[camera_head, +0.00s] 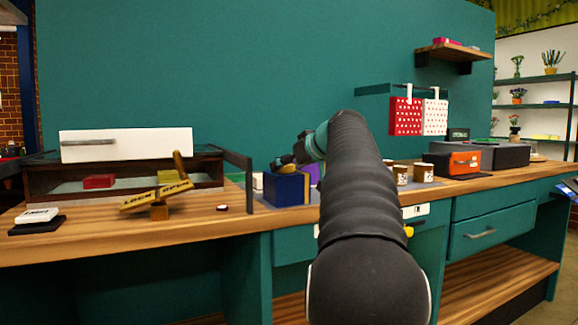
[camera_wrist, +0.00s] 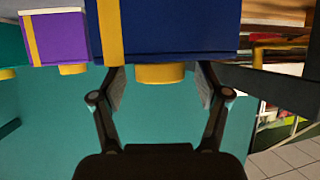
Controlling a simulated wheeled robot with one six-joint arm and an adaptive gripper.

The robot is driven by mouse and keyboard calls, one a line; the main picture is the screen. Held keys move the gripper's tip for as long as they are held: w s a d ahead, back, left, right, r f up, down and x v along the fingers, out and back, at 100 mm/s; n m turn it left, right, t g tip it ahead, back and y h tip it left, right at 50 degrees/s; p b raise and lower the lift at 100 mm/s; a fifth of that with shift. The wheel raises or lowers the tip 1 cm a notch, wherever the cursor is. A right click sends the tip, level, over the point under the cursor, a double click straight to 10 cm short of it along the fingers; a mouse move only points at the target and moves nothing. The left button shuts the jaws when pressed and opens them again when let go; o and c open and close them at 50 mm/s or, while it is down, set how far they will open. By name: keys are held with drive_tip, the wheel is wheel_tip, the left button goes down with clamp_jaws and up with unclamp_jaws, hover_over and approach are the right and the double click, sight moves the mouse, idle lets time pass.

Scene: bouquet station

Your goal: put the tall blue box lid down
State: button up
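The tall blue box (camera_head: 287,190) with a yellow band stands on a grey mat on the workbench. In the wrist view, its blue lid (camera_wrist: 215,57) appears upside down against the box, with a yellow knob (camera_wrist: 160,74). My gripper (camera_wrist: 162,85) has its two fingers spread on either side of this knob, with visible gaps to both. In the head view my gripper (camera_head: 285,163) is small and partly hidden, just above the blue box. I cannot tell whether the lid is fully seated.
A purple box (camera_head: 313,172) with its own yellow knob stands close beside the blue box. A wooden lever sign (camera_head: 157,195) and a glass-fronted case (camera_head: 45,180) are on the left. Brown jars (camera_head: 423,173) and an orange-and-black box (camera_head: 455,163) stand to the right.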

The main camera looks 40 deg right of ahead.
drive_tip(key=shift+r, duration=0.1)
drive_tip(key=shift+r, duration=0.2)
drive_tip(key=v, duration=1.2)
drive_tip(key=shift+a+f, duration=0.15)
drive_tip(key=shift+f, duration=0.05)
drive_tip(key=s+a+f+m+g+y, duration=0.1)
drive_tip(key=a+f+g, duration=0.1)
drive_tip(key=a+f, duration=0.7)
drive_tip(key=a+f+g, duration=0.2)
drive_tip(key=a+f, duration=0.3)
drive_tip(key=a, duration=0.7)
drive_tip(key=s+a+f+g, duration=0.1)
drive_tip(key=s+a+f, duration=0.4)
drive_tip(key=f, duration=0.3)
drive_tip(key=s+a+f+n+g, duration=0.1)
drive_tip(key=s+a+f, duration=0.3)
drive_tip(key=s+f, duration=0.2)
drive_tip(key=s+a+f+g, duration=0.1)
drive_tip(key=s+a+f, duration=0.4)
drive_tip(key=f, duration=0.6)
drive_tip(key=shift+s+a+h, duration=0.3)
drive_tip(key=shift+s+a, duration=0.05)
drive_tip(key=shift+s, duration=0.45)
